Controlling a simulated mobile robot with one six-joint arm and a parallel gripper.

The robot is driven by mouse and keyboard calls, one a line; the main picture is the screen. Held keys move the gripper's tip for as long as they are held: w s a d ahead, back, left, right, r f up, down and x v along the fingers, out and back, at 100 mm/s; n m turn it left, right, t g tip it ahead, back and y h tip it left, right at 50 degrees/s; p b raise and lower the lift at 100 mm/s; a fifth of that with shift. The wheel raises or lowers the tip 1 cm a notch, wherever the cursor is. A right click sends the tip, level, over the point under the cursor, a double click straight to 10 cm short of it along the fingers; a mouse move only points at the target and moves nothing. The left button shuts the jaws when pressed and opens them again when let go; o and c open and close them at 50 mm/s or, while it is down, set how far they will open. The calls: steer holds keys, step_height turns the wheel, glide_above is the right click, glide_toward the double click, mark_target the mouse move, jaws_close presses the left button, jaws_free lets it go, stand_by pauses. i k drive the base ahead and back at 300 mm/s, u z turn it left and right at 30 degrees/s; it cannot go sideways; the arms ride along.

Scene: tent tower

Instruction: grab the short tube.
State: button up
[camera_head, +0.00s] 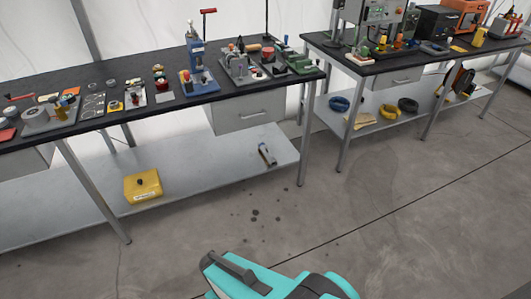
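A small grey, tube-like object (267,154) lies on the right end of the lower shelf of the near workbench. It may be the short tube, but it is too small to tell for sure. Small parts on the bench tops are also too small to identify as a tube. A teal and dark part of my own body shows at the bottom middle, over the floor and well apart from the shelf. My gripper's fingers are not in view.
The near workbench (140,117) holds a blue press (197,62) and several small tools. Its lower shelf (205,172) carries a yellow box (142,186). A second bench (405,62) stands at the right, with coils on its shelf. The floor (390,215) in front is clear except for dark spots.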

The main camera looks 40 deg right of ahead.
mark_target(271, 160)
steer(key=z, duration=0.25)
steer(key=i, duration=1.55)
steer(key=u, duration=0.25)
